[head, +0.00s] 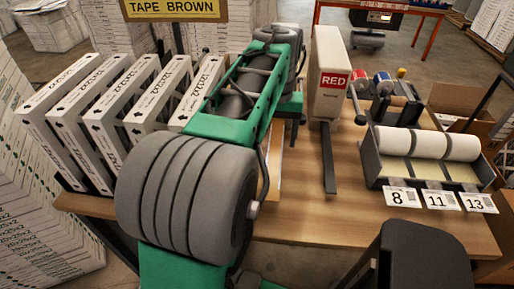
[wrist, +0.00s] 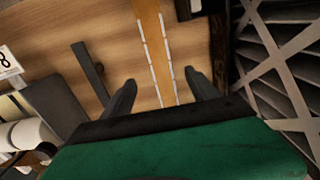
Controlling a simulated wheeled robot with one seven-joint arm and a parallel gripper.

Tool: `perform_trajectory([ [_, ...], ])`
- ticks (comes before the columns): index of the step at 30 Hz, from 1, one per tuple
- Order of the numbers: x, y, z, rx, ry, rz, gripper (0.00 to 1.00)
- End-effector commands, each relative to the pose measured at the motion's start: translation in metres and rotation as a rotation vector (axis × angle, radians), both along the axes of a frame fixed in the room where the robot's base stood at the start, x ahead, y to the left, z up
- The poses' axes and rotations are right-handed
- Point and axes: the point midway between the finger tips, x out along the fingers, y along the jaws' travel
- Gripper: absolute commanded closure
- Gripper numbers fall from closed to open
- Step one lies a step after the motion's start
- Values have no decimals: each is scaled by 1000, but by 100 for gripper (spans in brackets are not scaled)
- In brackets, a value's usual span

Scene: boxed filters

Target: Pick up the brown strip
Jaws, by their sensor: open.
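The brown strip (wrist: 154,45) shows in the wrist view as a narrow orange-brown band with white dashes along both edges. It lies on the wooden table and runs up to the top of the picture. My gripper (wrist: 160,80) is open and empty, with its two dark fingers apart on either side of the strip's line. I cannot tell how high the fingertips are above the table. The near end of the strip is hidden by my gripper's body. In the head view my green and grey arm covers most of that part of the table (head: 390,222).
Several white filter boxes (head: 114,104) stand in a row on the left. A box marked RED (head: 330,72) stands behind a dark bar (head: 328,158). A roll dispenser (head: 425,145) with number cards is at the right. A dark chair or stool (head: 420,258) is in front.

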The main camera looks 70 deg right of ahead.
Motion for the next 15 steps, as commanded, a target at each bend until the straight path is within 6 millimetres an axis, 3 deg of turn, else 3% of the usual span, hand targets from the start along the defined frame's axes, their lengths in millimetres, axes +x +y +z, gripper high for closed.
perform_trajectory([
  [15,3,2,-74,3,0,6,31],
])
